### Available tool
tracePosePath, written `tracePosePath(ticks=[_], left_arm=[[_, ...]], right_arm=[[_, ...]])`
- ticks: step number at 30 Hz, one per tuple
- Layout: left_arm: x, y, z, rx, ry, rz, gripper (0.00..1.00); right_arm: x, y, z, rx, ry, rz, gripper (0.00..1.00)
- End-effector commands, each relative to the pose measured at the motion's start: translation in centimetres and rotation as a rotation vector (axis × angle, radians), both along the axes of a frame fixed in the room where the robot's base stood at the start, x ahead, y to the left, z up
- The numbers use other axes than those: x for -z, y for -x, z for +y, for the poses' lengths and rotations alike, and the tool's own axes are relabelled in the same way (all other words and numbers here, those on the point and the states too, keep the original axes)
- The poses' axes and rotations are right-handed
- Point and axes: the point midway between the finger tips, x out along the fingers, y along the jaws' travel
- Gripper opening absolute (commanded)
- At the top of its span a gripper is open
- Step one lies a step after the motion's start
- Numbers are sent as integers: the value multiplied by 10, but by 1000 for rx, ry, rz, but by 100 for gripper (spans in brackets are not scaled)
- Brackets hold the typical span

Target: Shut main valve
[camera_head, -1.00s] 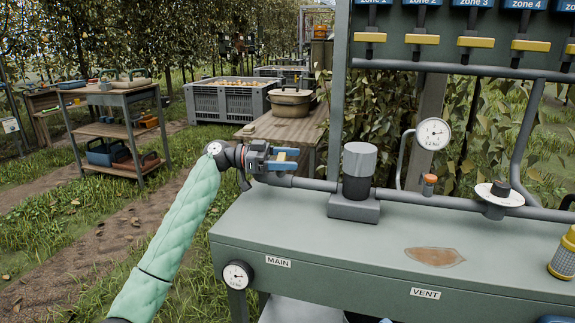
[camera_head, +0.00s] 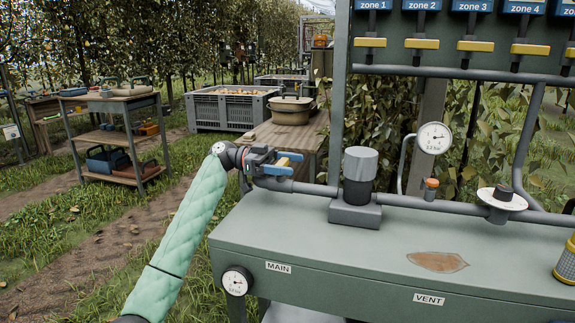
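The main valve (camera_head: 272,171) has a blue handle and sits at the left end of the grey pipe, above the green bench's MAIN label (camera_head: 278,267). My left arm, in a pale green sleeve, reaches up from the lower left. My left gripper (camera_head: 284,160) is at the valve, with its fingers around or beside the blue handle. A pale wooden-coloured piece shows between the blue parts. I cannot tell whether the fingers are closed on the handle. My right gripper is not in view.
The green bench (camera_head: 350,245) carries a filter housing (camera_head: 359,178), a pressure gauge (camera_head: 433,138) and pipework. Zone valves with yellow handles (camera_head: 473,45) hang above. A wooden table with a pot (camera_head: 290,110), a pear crate (camera_head: 228,106) and a tool shelf (camera_head: 118,138) stand behind.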

Motion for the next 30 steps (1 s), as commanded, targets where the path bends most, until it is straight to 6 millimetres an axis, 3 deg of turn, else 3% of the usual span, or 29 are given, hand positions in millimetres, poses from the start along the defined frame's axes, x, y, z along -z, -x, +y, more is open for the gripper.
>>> tracePosePath(ticks=[3,14,24,30], left_arm=[[0,0,0,0,0,0,98],[0,-2,6,0,-1,0,98],[-1,-18,52,-1,0,0,98],[0,-24,70,0,0,1,98]], right_arm=[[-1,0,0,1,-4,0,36],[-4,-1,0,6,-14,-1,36],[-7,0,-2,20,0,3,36],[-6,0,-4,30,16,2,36]])
